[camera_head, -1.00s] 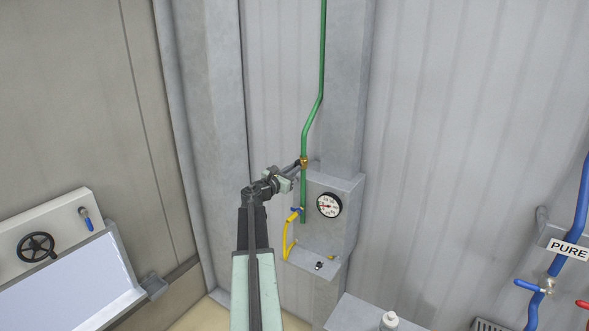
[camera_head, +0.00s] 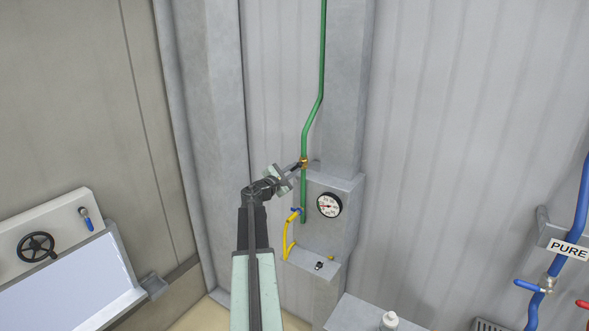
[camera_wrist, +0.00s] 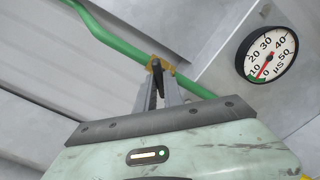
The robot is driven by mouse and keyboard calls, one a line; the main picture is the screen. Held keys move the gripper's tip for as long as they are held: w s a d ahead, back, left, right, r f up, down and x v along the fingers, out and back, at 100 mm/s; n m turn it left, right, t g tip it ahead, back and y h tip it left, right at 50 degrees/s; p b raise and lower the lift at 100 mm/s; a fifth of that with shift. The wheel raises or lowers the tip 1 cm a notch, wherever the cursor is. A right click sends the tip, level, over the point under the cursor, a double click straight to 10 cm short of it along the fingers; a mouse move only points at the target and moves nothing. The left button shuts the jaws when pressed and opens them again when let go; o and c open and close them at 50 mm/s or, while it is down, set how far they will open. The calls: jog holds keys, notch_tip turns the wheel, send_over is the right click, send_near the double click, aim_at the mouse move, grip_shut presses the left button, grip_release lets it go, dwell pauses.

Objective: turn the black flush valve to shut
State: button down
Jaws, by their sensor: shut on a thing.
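The flush valve has a brass body (camera_head: 304,162) on the green pipe (camera_head: 320,70), above and left of the round gauge. In the wrist view the brass body (camera_wrist: 156,65) sits on the green pipe (camera_wrist: 105,34), and the black lever (camera_wrist: 154,90) points from it toward me, across the pipe's line. My gripper (camera_head: 298,167) reaches the valve from the lower left. In the wrist view my gripper (camera_wrist: 157,86) is shut on the black lever, with one finger on each side. The lever is mostly hidden by my fingers in the head view.
A white dial gauge (camera_head: 329,205) is on the grey box close right of the valve. A small black object (camera_head: 319,265) lies on the ledge.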

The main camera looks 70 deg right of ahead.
jog(key=m, duration=0.4)
jog(key=shift+m, duration=0.3)
jog(key=m, duration=0.3)
jog(key=c, duration=1.9)
grip_release()
jog(key=shift+m, duration=0.6)
jog(key=o, duration=0.6)
